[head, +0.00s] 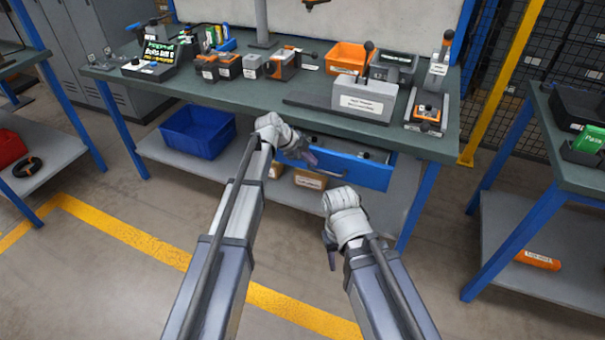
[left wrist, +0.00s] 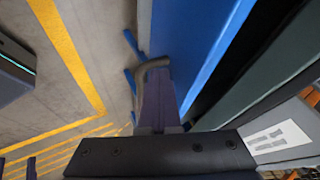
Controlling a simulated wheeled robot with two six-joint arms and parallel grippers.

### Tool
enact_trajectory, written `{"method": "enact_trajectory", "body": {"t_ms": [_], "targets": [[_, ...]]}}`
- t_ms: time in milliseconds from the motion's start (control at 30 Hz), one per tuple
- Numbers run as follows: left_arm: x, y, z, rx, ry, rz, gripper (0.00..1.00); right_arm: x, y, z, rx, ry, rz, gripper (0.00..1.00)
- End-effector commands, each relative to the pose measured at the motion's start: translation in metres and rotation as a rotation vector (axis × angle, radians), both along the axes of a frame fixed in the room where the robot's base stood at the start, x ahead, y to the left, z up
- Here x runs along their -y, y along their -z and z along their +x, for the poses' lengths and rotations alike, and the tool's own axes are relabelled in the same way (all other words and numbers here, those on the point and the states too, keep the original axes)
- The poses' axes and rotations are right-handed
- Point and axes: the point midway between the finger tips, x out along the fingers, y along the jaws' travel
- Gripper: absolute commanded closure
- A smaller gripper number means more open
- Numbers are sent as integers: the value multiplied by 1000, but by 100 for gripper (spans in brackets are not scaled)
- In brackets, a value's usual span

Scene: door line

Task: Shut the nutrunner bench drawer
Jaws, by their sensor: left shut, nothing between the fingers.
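The bench drawer (head: 362,175) has a blue front and stands partly out from under the green bench top; a strip of its inside shows behind the front. My left gripper (head: 309,158) is shut and empty at the left part of the drawer front. In the left wrist view the gripper (left wrist: 157,95) lies alongside the blue drawer front (left wrist: 205,50). I cannot tell whether it touches it. My right gripper (head: 331,258) hangs lower, in front of the bench and apart from the drawer; whether it is open is unclear.
The bench top (head: 270,98) holds several tools, an orange bin (head: 349,57) and a grey block with a label (head: 364,98). A blue crate (head: 197,134) and cardboard boxes (head: 310,180) sit on the lower shelf. Another bench stands at right. The floor in front is clear.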

Motion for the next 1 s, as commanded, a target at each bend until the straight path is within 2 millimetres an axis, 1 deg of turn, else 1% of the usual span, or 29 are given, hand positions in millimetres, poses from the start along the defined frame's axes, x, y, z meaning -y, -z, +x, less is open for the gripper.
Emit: {"method": "enact_trajectory", "body": {"t_ms": [33, 100, 300, 400, 500, 633, 1000], "targets": [[5, 0, 19, 1, 1, 0, 100, 0, 0, 0, 0, 0, 0, 50], [10, 0, 34, 1, 2, 1, 100, 0, 0, 0, 0, 0, 0, 50], [21, 0, 68, 1, 0, 1, 100, 0, 0, 0, 0, 0, 0, 50], [25, 0, 80, 1, 0, 1, 100, 0, 0, 0, 0, 0, 0, 50], [28, 0, 89, 0, 1, 2, 100, 0, 0, 0, 0, 0, 0, 50], [31, 0, 95, 1, 0, 1, 100, 0, 0, 0, 0, 0, 0, 50], [32, -1, 100, 5, -3, -2, 100, 0, 0, 0, 0, 0, 0, 50]]}}
